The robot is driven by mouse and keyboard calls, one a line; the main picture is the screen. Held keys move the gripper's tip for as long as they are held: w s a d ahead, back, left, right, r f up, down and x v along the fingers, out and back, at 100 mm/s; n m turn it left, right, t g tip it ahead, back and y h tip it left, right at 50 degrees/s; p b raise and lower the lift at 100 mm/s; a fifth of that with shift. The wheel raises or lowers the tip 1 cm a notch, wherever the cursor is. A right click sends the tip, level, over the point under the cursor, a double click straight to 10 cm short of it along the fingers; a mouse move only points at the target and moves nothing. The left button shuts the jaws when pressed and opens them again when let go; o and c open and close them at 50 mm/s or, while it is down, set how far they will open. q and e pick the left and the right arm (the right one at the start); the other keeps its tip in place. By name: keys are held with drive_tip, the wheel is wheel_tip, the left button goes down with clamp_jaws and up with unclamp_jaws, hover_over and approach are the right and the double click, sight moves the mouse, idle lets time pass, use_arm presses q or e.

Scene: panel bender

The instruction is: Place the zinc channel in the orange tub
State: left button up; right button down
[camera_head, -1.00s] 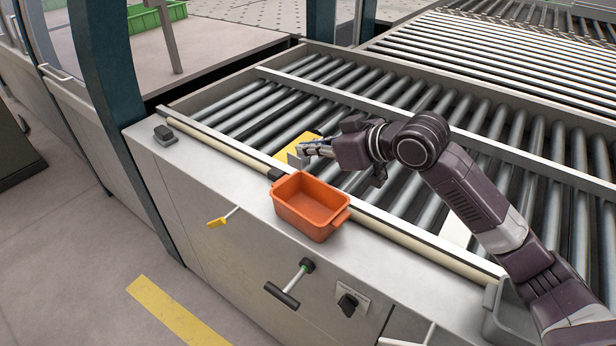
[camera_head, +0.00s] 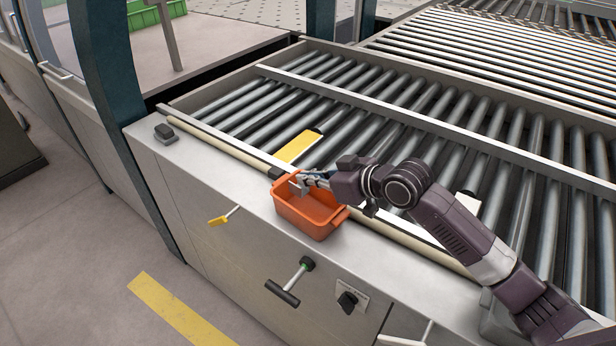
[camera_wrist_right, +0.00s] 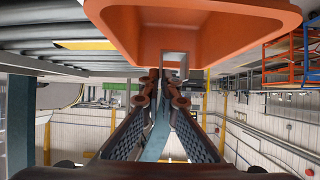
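The orange tub (camera_head: 325,222) stands on the machine's front ledge, beside the rollers. My right gripper (camera_head: 308,180) is over the tub's far left part, shut on the small grey zinc channel (camera_head: 297,187). In the right wrist view the fingers (camera_wrist_right: 165,85) close together at their tips on the channel (camera_wrist_right: 173,64), which shows against the orange tub (camera_wrist_right: 125,35). I cannot tell whether the channel touches the tub. My left gripper is in neither view.
A yellow plate (camera_head: 298,147) lies on the rollers (camera_head: 270,125) behind the tub. A pale piece (camera_head: 468,203) and a grey container (camera_head: 497,318) are to the right, partly behind my right arm. Handles and a knob (camera_head: 347,303) stick out from the front panel.

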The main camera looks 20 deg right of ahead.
drive_tip(key=shift+f, duration=0.55)
drive_tip(key=c, duration=2.2)
unclamp_jaws()
drive_tip(key=shift+o, duration=0.2)
drive_tip(key=shift+r, duration=0.15)
drive_tip(key=b+v, duration=0.2)
drive_tip(key=v, duration=0.9)
drive_tip(key=shift+w+r, duration=0.1)
drive_tip(key=shift+w, duration=0.1)
drive_tip(key=shift+b+v, duration=0.35)
drive_tip(key=shift+v, duration=0.5)
drive_tip(key=shift+a+r, duration=0.15)
